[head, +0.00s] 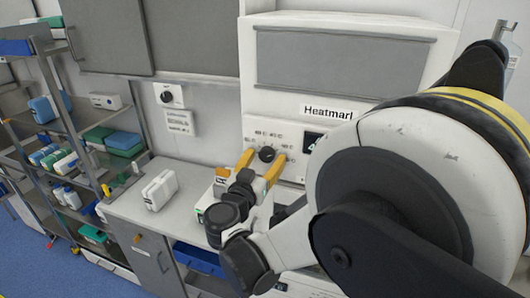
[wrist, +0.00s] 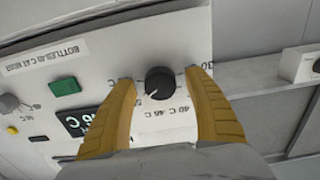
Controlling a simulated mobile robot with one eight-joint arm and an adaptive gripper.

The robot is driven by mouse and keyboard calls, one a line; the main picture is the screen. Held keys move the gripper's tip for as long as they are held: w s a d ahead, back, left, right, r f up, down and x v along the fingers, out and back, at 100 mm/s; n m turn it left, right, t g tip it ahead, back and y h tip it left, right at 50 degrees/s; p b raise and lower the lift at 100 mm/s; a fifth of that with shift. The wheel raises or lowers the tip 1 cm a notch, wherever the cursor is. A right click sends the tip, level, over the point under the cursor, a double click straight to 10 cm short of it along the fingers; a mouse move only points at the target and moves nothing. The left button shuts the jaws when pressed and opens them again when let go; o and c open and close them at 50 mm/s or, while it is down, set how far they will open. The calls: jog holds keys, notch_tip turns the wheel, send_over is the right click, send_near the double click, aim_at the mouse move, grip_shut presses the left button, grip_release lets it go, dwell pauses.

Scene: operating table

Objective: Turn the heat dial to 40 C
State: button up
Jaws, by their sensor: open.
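The heat dial (head: 267,154) is a round black knob on the white warming cabinet's (head: 340,110) front panel. In the wrist view, the dial (wrist: 160,82) sits between my fingertips with a small white mark towards the lower left. Temperature labels ring it; the small print is hard to read. My gripper (head: 264,156) has two yellow fingers, open, one on each side of the dial. In the wrist view my gripper (wrist: 160,77) shows a gap between each fingertip and the knob. A dark temperature display (wrist: 75,120) is partly hidden by a finger.
The wrist view also shows a green button (wrist: 65,87) and a grey knob (wrist: 9,103) on the panel. A white box (head: 160,190) stands on the counter left of my gripper. A shelf rack (head: 75,150) with boxes stands further left. My arm covers the cabinet's right side.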

jog(key=c, duration=1.2)
jog(key=shift+n, duration=0.3)
jog(key=shift+f+n+b, duration=0.1)
jog(key=shift+n+b, duration=0.85)
jog(key=shift+n, duration=0.25)
jog(key=n+b, duration=0.2)
jog(key=n, duration=0.2)
jog(key=shift+d+n, duration=0.1)
jog(key=shift+n, duration=0.2)
jog(key=n+b, duration=0.1)
jog(key=n, duration=0.3)
jog(key=shift+n, duration=0.3)
jog(key=shift+r+n+b, duration=0.2)
jog(key=shift+n+b, duration=0.45)
jog(key=shift+n, duration=1.15)
